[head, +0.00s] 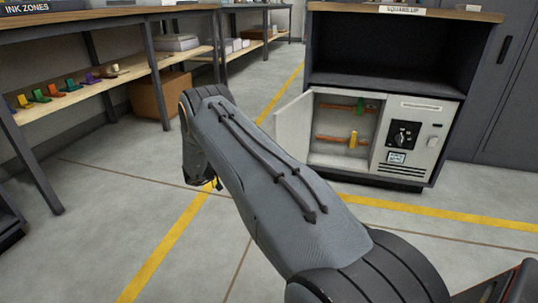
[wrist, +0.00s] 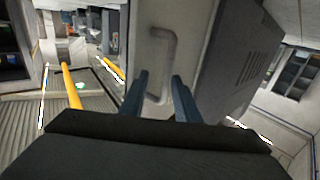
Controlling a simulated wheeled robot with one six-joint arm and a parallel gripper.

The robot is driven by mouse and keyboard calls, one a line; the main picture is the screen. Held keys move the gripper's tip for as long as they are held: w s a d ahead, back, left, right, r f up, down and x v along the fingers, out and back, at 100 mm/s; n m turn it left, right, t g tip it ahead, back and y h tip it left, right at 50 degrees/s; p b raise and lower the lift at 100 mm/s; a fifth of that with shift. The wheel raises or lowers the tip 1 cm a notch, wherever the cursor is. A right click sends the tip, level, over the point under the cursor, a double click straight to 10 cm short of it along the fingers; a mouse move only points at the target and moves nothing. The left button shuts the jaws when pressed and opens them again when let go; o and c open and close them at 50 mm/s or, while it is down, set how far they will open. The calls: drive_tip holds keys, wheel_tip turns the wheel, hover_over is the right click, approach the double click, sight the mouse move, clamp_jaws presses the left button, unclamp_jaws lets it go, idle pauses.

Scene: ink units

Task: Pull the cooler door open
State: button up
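The cooler (head: 407,135) is a small white unit low in a dark cabinet. Its white door (head: 294,132) stands swung open to the left, showing the inside. In the wrist view the pale door (wrist: 143,48) carries a grey loop handle (wrist: 173,62). My gripper (wrist: 160,90) has its two blue fingers apart, with the lower part of the handle showing between them. I cannot tell whether they touch it. In the head view my gripper (head: 207,184) is mostly hidden behind my arm, left of the door.
Inside the cooler are orange-brown shelves (head: 330,138) with a green item (head: 360,104) and a yellow item (head: 353,140). A dial panel (head: 403,134) is at its right. A shelf (head: 100,84) with coloured pieces and a cardboard box (head: 160,97) stand left. Floor between is clear.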

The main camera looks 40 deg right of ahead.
drive_tip(key=v, duration=0.3)
drive_tip(key=shift+a+p, duration=0.2)
drive_tip(key=shift+p, duration=0.15)
